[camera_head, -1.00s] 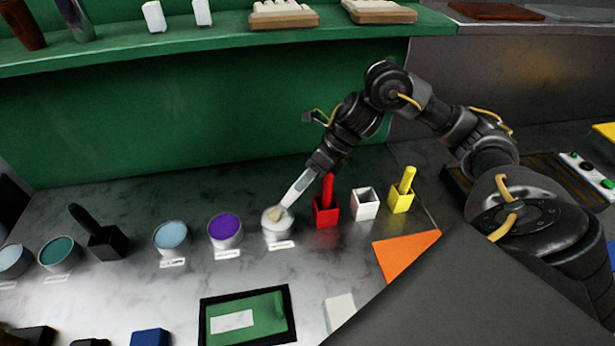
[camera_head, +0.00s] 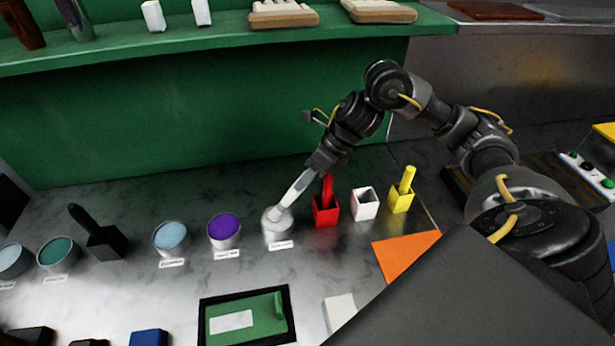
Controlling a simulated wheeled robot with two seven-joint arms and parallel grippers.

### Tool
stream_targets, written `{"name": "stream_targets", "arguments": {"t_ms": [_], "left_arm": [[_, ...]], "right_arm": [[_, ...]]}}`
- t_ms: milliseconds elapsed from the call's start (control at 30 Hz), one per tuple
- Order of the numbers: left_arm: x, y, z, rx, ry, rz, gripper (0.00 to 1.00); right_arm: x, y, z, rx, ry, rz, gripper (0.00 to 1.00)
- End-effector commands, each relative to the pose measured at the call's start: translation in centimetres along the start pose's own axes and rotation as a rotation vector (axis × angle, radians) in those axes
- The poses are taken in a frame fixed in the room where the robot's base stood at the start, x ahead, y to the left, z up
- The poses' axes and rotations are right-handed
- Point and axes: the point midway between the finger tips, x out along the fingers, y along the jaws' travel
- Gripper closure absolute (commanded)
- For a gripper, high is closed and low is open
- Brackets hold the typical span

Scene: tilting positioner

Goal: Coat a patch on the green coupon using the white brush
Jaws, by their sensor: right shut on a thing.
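My right gripper (camera_head: 314,171) is shut on the white brush (camera_head: 294,192). The brush slants down to the left, and its tip is inside the white pot (camera_head: 277,228), so the bristles are mostly hidden. The green coupon (camera_head: 268,316) lies in a black-framed tray (camera_head: 203,325) at the front, with a pale rectangle (camera_head: 231,321) on its left part. The white brush holder (camera_head: 365,204) stands empty to the right of the red one. My left gripper is not in view.
Purple (camera_head: 224,230), light blue (camera_head: 171,237) and teal (camera_head: 57,252) pots stand left of the white pot. A red holder (camera_head: 326,212) with its brush is close on the right, then a yellow holder (camera_head: 401,201). An orange sheet (camera_head: 405,254) lies at the right.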

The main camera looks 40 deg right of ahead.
Motion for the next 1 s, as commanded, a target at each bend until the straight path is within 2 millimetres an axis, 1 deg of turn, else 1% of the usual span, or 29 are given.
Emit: {"name": "stream_targets", "arguments": {"t_ms": [167,333,1000], "left_arm": [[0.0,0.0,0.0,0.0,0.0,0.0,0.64],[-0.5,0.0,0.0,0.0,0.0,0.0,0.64],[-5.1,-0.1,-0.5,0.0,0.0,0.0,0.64]], "right_arm": [[0.1,0.0,-0.2,0.001,0.006,0.001,0.99],[-0.4,0.2,0.1,0.0,0.005,0.001,0.99],[-5.3,2.1,2.9,0.0,0.001,0.0,0.99]]}}
